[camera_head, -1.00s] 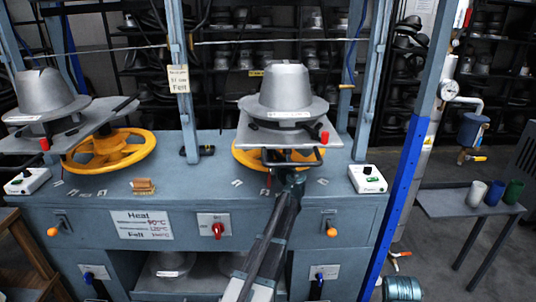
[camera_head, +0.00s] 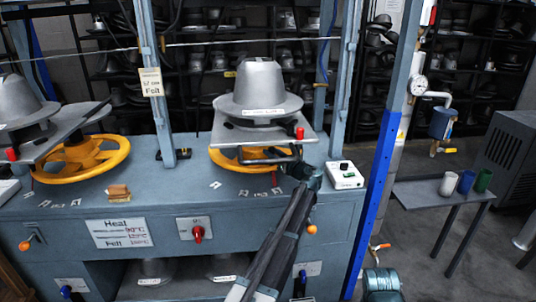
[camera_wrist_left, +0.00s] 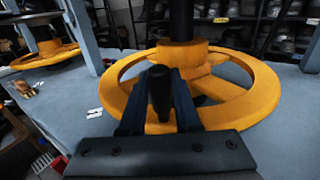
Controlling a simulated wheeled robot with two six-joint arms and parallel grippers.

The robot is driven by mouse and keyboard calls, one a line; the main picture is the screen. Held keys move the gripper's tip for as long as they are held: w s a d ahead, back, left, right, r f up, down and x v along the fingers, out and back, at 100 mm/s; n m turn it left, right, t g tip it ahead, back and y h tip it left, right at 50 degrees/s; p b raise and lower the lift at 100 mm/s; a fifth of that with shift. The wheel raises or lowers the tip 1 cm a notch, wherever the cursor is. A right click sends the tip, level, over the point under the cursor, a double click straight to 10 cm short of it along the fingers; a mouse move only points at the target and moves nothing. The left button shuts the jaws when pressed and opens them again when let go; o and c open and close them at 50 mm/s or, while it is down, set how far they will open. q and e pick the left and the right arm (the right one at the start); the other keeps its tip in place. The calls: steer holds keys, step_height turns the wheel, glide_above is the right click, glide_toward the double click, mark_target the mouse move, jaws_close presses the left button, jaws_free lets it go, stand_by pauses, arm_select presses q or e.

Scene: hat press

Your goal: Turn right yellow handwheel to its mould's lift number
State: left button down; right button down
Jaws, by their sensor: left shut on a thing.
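The right yellow handwheel (camera_head: 228,160) lies flat on the press bench under the right mould (camera_head: 259,89), a grey metal hat form on a plate. It also shows in the left wrist view (camera_wrist_left: 262,90), with its dark central screw rising from the hub. My left gripper (camera_wrist_left: 160,92) is shut on the wheel's dark upright handle (camera_wrist_left: 160,80) at the near rim. In the head view my left gripper (camera_head: 301,172) is at the wheel's right front. The label on the mould (camera_head: 264,111) is too small to read. My right gripper is out of view.
The left yellow handwheel (camera_head: 82,158) and left mould (camera_head: 18,103) stand to the left. A white box (camera_head: 345,176) sits right of the wheel. A hanging Felt tag (camera_head: 151,82), a brush (camera_head: 118,193) and small number marks lie around. A blue post (camera_head: 376,195) bounds the right side.

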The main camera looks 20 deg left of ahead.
arm_select(q)
steer(key=shift+w, duration=0.3)
steer(key=c, duration=0.6)
jaws_free()
steer(key=shift+c, duration=0.2)
steer(key=shift+s, duration=0.1)
steer(key=shift+s+d, duration=0.15)
steer(key=shift+d, duration=0.05)
steer(key=v, duration=1.3)
steer(key=shift+d, duration=0.15)
